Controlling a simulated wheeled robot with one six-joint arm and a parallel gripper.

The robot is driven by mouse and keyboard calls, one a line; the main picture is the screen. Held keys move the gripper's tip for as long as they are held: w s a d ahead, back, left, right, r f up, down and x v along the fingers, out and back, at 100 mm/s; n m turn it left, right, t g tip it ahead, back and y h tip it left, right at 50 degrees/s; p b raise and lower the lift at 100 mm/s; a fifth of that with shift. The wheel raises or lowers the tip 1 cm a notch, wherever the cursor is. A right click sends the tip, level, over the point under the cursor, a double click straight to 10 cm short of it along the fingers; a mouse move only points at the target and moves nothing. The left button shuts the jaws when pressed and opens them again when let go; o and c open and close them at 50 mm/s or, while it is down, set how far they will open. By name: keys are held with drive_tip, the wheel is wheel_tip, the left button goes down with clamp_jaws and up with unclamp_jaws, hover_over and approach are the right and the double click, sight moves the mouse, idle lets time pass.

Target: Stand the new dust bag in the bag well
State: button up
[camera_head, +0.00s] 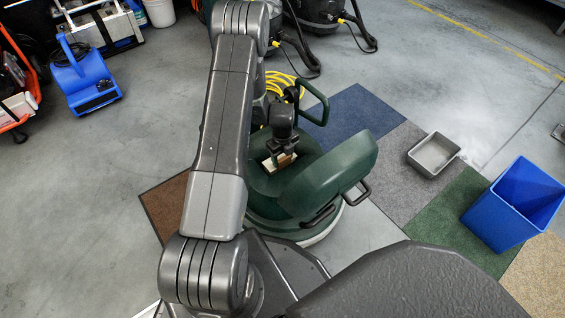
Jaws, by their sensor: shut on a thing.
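A dark green floor machine (262,207) stands on the carpet tiles with its green lid (340,172) swung open to the right. My gripper (281,150) points down over the machine's body, left of the lid. It is shut on the dust bag, a small tan and white piece (285,161) that shows just below the fingers. The bag well lies around or under the bag, but its opening is mostly hidden by the gripper and bag. I cannot tell how deep the bag sits or whether it touches the bottom.
A grey tray (434,153) with pale dust beside it and a blue bin (512,205) stand to the right. A yellow hose or cord (288,82) lies behind the machine. A blue blower (85,80) is at the left.

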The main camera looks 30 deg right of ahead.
drive_tip(key=shift+f, duration=1.15)
drive_tip(key=shift+b, duration=0.3)
drive_tip(key=shift+f, duration=0.25)
drive_tip(key=o, duration=1.2)
drive_tip(key=shift+o, duration=0.2)
drive_tip(key=shift+r, duration=0.15)
wheel_tip(320, 180, up, 12)
drive_tip(key=p, duration=0.4)
drive_tip(key=shift+r, duration=0.1)
